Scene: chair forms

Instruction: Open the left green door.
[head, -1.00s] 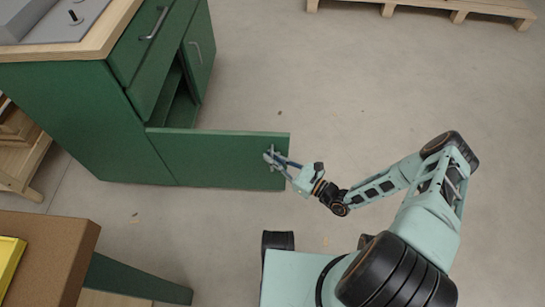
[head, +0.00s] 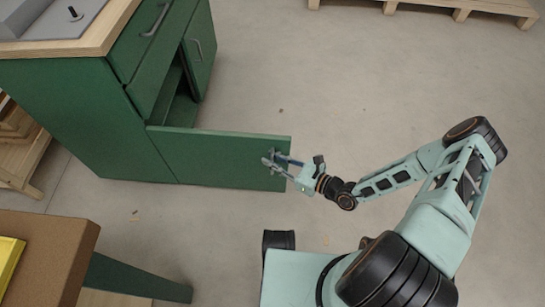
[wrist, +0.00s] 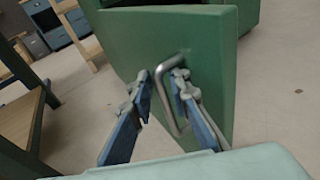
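The left green door (head: 215,158) stands swung wide open, sticking out from the front of the green cabinet (head: 70,115). In the wrist view the door (wrist: 130,45) shows its face with a metal bar handle (wrist: 184,118). My gripper (head: 270,161) is at the free end of the door. In the wrist view my gripper (wrist: 163,88) has its fingers apart. One finger is on the door side of the handle and the other is on the outer side, with a gap to the bar. The handle is largely hidden in the head view.
The right door (head: 200,50) of the cabinet looks shut, and a drawer (head: 140,40) is above the opening. A brown-topped table (head: 50,245) stands at lower left. A wooden pallet (head: 430,8) lies at the top. The floor right of the cabinet is clear.

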